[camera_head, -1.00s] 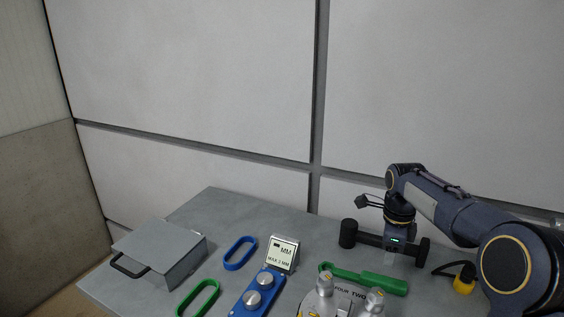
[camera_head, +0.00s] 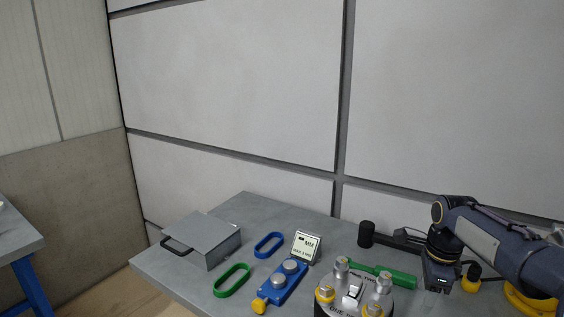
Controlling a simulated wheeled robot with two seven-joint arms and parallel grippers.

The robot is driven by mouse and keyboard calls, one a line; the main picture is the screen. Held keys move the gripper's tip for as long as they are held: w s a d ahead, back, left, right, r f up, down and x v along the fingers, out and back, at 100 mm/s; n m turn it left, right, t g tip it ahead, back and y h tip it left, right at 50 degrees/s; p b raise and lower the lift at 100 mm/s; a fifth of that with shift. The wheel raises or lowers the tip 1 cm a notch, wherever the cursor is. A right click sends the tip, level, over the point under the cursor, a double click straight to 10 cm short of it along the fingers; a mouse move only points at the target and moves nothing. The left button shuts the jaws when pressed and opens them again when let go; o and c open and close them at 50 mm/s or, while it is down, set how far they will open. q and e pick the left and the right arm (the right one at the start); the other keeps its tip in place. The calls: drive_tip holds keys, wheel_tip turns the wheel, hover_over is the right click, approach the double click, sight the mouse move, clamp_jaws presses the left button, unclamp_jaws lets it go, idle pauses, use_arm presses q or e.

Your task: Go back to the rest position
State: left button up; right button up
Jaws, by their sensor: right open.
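My right gripper (camera_head: 430,298) hangs downward from my arm at the right, over the table beside the right end of a green-handled tool (camera_head: 390,276). It is open, with nothing seen between its pale fingers, which are hard to make out. My left gripper is not in view. A black bar with a thick round end (camera_head: 366,234) lies behind, partly hidden by my right arm.
Another table (camera_head: 18,240) stands at left.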

drive_tip(key=s+a+n+t+y, duration=0.1)
drive_tip(key=s+a+n, duration=0.2)
drive_tip(key=s+n, duration=0.3)
drive_tip(key=s+a+f+n+t+y, duration=0.1)
drive_tip(key=s+a+n+t, duration=0.1)
drive_tip(key=s+a+n, duration=0.2)
drive_tip(key=s+a+f+n+t+y, duration=0.1)
drive_tip(key=s+a+n, duration=0.3)
drive_tip(key=s+n, duration=0.6)
drive_tip(key=s+t, duration=0.1)
drive_tip(key=s, duration=0.6)
